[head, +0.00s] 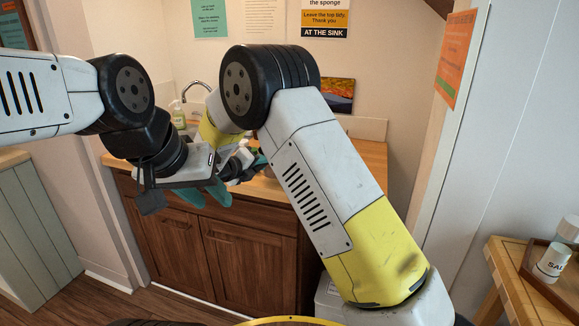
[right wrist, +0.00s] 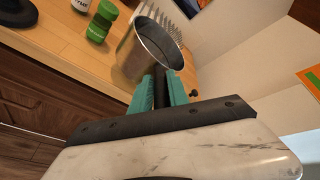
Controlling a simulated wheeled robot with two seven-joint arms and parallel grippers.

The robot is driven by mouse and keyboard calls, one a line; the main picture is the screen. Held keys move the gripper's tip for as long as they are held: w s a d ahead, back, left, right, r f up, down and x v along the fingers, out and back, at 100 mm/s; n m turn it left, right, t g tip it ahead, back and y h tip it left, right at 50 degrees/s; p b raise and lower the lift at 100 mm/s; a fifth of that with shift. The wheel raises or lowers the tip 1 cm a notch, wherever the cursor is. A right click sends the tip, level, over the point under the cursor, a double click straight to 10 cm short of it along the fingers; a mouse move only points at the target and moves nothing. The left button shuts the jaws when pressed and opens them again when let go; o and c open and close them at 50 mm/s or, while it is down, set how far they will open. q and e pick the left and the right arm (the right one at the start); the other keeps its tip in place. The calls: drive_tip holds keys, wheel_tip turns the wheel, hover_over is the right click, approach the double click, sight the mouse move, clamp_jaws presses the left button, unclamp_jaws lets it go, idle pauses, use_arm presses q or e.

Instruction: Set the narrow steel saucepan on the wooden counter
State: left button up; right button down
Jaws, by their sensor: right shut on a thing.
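The narrow steel saucepan (right wrist: 136,62) is in the right wrist view, a tall shiny pot with its open mouth showing. My right gripper (right wrist: 163,92) is shut on its dark handle with teal fingers. The pan is over the wooden counter (right wrist: 70,48); I cannot tell whether its base touches the top. In the head view my right arm hides the pan, and my right gripper (head: 247,164) is partly covered at the counter (head: 368,160). My left gripper (head: 205,196) hangs in front of the counter's front edge, its teal fingers apart and empty.
A green jar (right wrist: 101,22) stands on the counter beside the pan, with a white-labelled container behind it. A rack with upright slats (right wrist: 172,22) is behind the pan. A tap (head: 196,88) and soap bottle (head: 178,116) are at the back left. A wooden side table (head: 508,280) stands right.

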sight(268, 172)
drive_tip(key=w+d, duration=0.6)
drive_tip(key=d, duration=0.1)
drive_tip(key=shift+w+f, duration=0.3)
drive_tip(key=shift+f, duration=0.05)
drive_tip(key=shift+w+d+f, duration=0.1)
drive_tip(key=shift+f, duration=0.8)
drive_tip(key=shift+w+d+f, duration=0.1)
drive_tip(key=shift+f, duration=0.8)
drive_tip(key=c, duration=1.3)
unclamp_jaws()
drive_tip(key=shift+f, duration=0.1)
